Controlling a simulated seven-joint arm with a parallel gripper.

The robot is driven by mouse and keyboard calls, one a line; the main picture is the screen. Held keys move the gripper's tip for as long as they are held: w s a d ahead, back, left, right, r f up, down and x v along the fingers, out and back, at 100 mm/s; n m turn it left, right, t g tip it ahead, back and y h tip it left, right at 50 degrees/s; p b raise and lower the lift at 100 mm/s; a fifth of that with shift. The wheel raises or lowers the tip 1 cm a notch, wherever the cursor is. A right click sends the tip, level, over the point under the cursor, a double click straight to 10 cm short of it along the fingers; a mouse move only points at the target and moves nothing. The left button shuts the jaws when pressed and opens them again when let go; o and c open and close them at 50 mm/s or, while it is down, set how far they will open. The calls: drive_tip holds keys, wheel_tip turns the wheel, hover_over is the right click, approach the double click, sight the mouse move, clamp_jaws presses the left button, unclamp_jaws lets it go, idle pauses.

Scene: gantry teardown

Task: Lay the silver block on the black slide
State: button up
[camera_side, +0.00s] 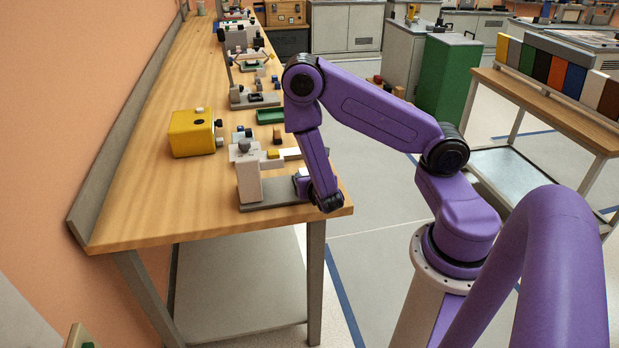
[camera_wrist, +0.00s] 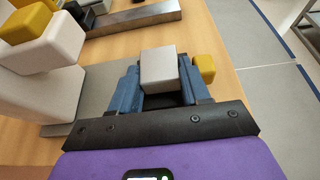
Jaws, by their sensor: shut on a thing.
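The silver block (camera_wrist: 158,68) is between the two blue fingers of my gripper (camera_wrist: 156,78) in the wrist view, and the fingers are shut on it. In the side view my gripper (camera_side: 303,183) is low over the right end of the grey base plate (camera_side: 268,196), near the table's front right corner. The block is hard to make out there. A dark patch (camera_wrist: 170,100) shows below the block between the fingers; I cannot tell whether it is the black slide or part of my gripper. Whether the block touches anything beneath it is hidden.
A pale upright (camera_side: 249,176) with a grey knob stands left of my gripper. In the wrist view a yellow piece (camera_wrist: 204,68) is just right of the right finger, and a grey bar (camera_wrist: 135,18) lies beyond. A yellow box (camera_side: 191,133) stands left; the wooden table (camera_side: 150,205) is clear at front left.

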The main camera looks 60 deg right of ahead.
drive_tip(key=shift+f, duration=0.3)
idle(0.4)
drive_tip(key=o, duration=1.3)
drive_tip(key=shift+s, duration=0.1)
drive_tip(key=v, duration=1.7)
drive_tip(key=shift+a, duration=0.2)
drive_tip(key=shift+s, duration=0.15)
